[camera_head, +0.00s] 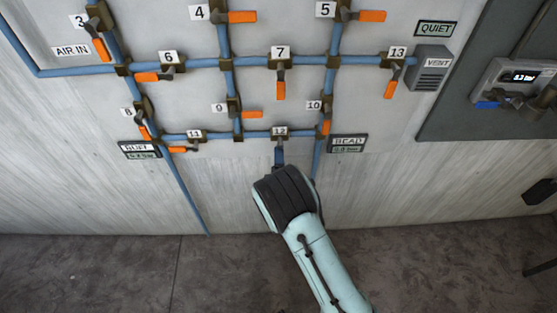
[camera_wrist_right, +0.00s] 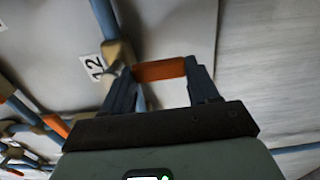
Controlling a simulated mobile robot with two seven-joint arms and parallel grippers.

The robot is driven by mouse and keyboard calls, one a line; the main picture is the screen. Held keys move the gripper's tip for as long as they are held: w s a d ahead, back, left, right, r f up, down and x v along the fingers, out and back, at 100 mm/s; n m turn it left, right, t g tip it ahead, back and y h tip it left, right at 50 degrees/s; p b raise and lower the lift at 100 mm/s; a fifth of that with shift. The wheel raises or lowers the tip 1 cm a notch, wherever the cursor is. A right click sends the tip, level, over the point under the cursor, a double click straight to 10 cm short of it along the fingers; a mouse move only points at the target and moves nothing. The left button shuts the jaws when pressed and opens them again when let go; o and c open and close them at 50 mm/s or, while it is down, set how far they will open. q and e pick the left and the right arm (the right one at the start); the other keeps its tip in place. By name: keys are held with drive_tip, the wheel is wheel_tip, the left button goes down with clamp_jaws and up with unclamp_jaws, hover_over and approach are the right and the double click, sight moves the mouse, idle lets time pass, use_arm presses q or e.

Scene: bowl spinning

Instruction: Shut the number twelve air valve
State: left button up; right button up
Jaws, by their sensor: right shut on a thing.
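Valve twelve, with its white label 12 (camera_head: 280,131), sits on the lowest horizontal blue pipe of the wall panel. My right gripper (camera_head: 279,158) reaches up to it from below; my arm hides its lever in the head view. In the right wrist view, the orange lever handle (camera_wrist_right: 160,70) lies between the two fingers of my right gripper (camera_wrist_right: 163,82), which are shut on it. The brass valve body (camera_wrist_right: 118,54) and the label 12 (camera_wrist_right: 93,67) are to its left. The handle appears to point down the wall, across the pipe. My left gripper is not in view.
Valve 11 (camera_head: 194,134) is left on the same pipe, and valve 10 (camera_head: 321,107) is just up and right. A BEAD plate (camera_head: 347,143) is close right of my gripper. A vent box (camera_head: 433,68) is further right. The wall below is mostly clear.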

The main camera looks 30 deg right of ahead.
drive_tip(key=o, duration=1.5)
drive_tip(key=shift+s, duration=0.1)
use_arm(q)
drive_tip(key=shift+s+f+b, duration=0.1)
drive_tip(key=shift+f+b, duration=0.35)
use_arm(e)
drive_tip(key=v, duration=1.3)
drive_tip(key=shift+s, duration=0.2)
drive_tip(key=s+a+f+m+g+y+p, duration=0.1)
drive_tip(key=s+f+m+g+y+p, duration=0.2)
drive_tip(key=f, duration=0.6)
drive_tip(key=s+a+f+m+g+y, duration=0.1)
drive_tip(key=s+f+m+g+y, duration=0.3)
drive_tip(key=f, duration=0.5)
use_arm(q)
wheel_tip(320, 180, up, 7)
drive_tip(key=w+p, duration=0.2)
drive_tip(key=p, duration=0.1)
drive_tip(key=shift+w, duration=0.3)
use_arm(e)
drive_tip(key=s+a+f+m+g+y, duration=0.2)
drive_tip(key=s+a+m+g+y, duration=0.1)
drive_tip(key=s+a, duration=0.3)
drive_tip(key=s+a+f+m+g+y, duration=0.2)
drive_tip(key=s+a+m+g, duration=0.3)
drive_tip(key=s, duration=0.4)
drive_tip(key=shift+a+f+m+g+y, duration=0.45)
drive_tip(key=shift+g+y, duration=0.15)
drive_tip(key=shift+y, duration=0.1)
